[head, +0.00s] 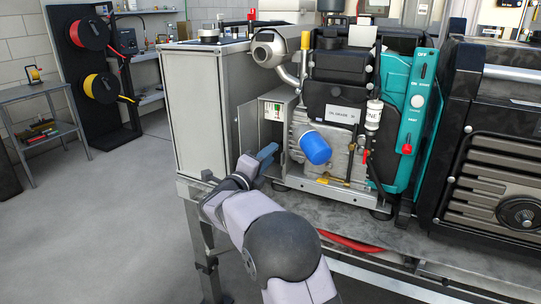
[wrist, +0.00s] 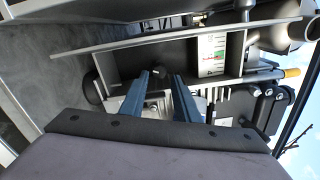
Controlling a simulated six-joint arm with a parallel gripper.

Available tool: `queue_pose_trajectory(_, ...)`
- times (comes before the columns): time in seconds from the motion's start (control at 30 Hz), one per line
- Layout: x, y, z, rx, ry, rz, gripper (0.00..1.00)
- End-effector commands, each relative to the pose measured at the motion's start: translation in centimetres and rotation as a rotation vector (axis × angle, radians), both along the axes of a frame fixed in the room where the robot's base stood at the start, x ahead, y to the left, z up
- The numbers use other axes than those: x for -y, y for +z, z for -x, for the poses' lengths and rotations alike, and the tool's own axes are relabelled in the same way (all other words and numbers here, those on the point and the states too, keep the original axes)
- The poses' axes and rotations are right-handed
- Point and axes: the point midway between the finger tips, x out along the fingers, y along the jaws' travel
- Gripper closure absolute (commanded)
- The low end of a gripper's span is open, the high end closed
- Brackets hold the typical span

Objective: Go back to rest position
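Whether the fingertips touch anything cannot be told.
A teal and black engine unit (head: 396,110) with a blue filter (head: 315,148) stands right of my gripper. A tall grey cabinet (head: 205,110) is at the left. A large black unit (head: 490,150) is at the far right.

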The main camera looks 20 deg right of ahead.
Motion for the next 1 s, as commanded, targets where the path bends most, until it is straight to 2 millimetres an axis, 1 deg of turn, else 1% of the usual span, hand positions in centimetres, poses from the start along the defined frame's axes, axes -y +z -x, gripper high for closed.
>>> queue_pose_trajectory(0.4,0.0,0.0,-0.1,-0.014,0.011,0.004,0.71)
queue_pose_trajectory(0.53,-0.4,-0.2,-0.3,-0.081,0.068,0.024,0.71)
queue_pose_trajectory(0.63,-1.1,-0.6,-0.4,-0.185,0.157,0.058,0.71)
queue_pose_trajectory(0.77,-2.8,-2.3,0.2,-0.377,0.327,0.127,0.71)
queue_pose_trajectory(0.87,-4.4,-4.1,1.6,-0.525,0.471,0.186,0.71)
queue_pose_trajectory(0.93,-5.5,-5.4,3.0,-0.623,0.572,0.226,0.71)
queue_pose_trajectory(1.0,-7.7,-8.2,4.6,-0.726,0.709,0.323,0.71)
